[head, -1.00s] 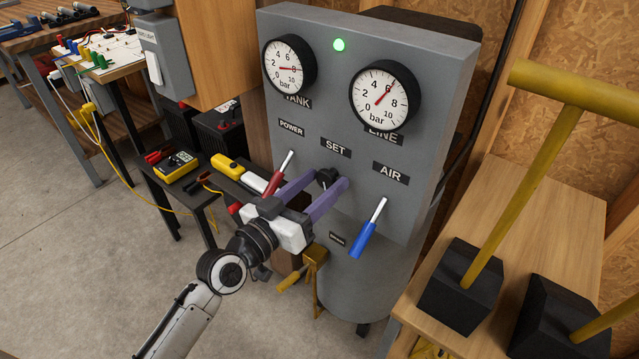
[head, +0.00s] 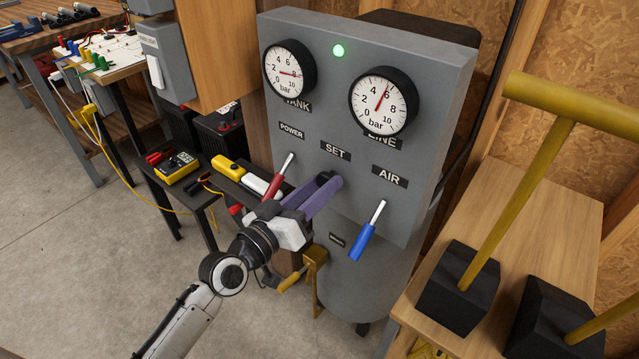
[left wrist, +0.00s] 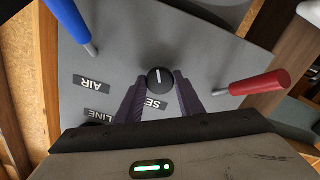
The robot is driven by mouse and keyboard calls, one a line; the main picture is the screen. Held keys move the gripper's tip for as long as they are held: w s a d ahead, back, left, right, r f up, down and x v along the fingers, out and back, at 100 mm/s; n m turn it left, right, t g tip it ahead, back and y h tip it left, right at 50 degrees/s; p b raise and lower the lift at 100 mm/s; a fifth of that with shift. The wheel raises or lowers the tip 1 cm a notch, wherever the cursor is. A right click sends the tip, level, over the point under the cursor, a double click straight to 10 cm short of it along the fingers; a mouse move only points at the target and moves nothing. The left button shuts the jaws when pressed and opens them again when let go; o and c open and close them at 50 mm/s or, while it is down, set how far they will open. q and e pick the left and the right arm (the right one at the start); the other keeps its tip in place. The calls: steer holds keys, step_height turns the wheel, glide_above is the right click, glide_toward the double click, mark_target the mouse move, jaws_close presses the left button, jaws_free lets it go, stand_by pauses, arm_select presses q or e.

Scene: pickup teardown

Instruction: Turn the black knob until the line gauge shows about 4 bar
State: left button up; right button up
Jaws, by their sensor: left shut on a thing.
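The black knob (left wrist: 159,78) with a white pointer mark shows between my left gripper's two purple fingers in the left wrist view. My left gripper (head: 328,182) is shut on it under the SET label (head: 335,149); in the head view the fingers mostly hide the knob. The line gauge (head: 382,101) is the right one of two round white dials. Its red needle points up and slightly right, between 4 and 6 and nearer the 6. My right gripper is not in view.
The tank gauge (head: 289,70) reads about 8, and a green lamp (head: 339,50) is lit. A red lever (head: 277,178) stands left of the knob and a blue lever (head: 366,236) right of it, both close to my gripper.

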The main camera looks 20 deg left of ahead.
arm_select(q)
steer(key=shift+n+p, duration=0.95)
steer(key=shift+n, duration=2.85)
steer(key=o, duration=1)
steer(key=shift+o, duration=0.2)
steer(key=b+v, duration=0.1)
steer(key=v, duration=0.9)
steer(key=shift+s, duration=0.15)
steer(key=shift+a, duration=0.1)
